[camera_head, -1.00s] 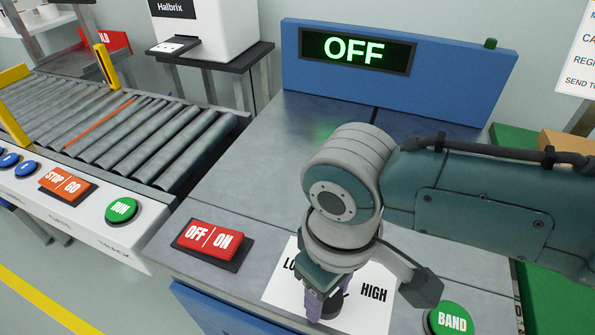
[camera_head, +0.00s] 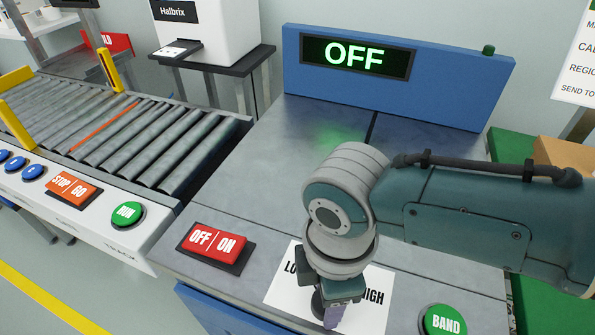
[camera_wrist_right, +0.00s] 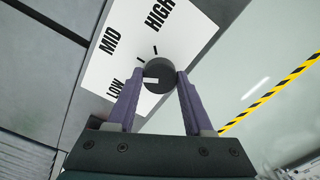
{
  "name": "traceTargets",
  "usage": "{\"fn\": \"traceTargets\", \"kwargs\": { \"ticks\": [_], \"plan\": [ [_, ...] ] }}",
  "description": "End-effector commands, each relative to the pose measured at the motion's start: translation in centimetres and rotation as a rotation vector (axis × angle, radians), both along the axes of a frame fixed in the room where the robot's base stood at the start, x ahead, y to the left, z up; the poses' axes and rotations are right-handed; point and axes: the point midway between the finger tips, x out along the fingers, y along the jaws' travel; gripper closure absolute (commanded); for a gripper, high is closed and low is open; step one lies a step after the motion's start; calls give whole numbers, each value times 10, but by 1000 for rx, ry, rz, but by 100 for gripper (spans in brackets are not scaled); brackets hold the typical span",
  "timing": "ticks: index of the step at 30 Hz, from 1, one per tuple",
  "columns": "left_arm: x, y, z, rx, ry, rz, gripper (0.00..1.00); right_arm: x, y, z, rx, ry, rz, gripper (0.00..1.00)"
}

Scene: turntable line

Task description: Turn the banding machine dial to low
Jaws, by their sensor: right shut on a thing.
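The dial is a dark round knob (camera_wrist_right: 159,72) on a white card (camera_wrist_right: 205,32) marked LOW, MID and HIGH. Its white pointer mark is on the side facing the LOW label (camera_wrist_right: 113,88) in the right wrist view. My right gripper (camera_wrist_right: 165,82) is shut on the dial, one purple finger on each side of it. In the head view my right gripper (camera_head: 338,310) is low over the card (camera_head: 285,292) and hides most of the dial and the MID label. The banding machine's display (camera_head: 357,54) reads OFF. My left gripper is not in view.
A red OFF/ON switch (camera_head: 214,243) is left of the card, and a green BAND button (camera_head: 444,321) is right of it. A roller conveyor (camera_head: 130,125) with a green RUN button (camera_head: 127,214) runs at the left. The grey machine top (camera_head: 270,150) behind is clear.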

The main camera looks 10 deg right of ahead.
Motion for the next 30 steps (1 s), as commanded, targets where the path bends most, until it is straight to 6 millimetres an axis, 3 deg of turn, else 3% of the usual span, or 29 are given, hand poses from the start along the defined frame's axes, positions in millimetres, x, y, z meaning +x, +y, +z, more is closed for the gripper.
{"fn": "traceTargets", "kwargs": {
  "ticks": [12,30],
  "plan": [
    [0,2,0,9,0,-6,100,0,0,0,1,0,245,100],
    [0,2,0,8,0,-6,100,0,0,0,1,0,305,100]
  ]
}}
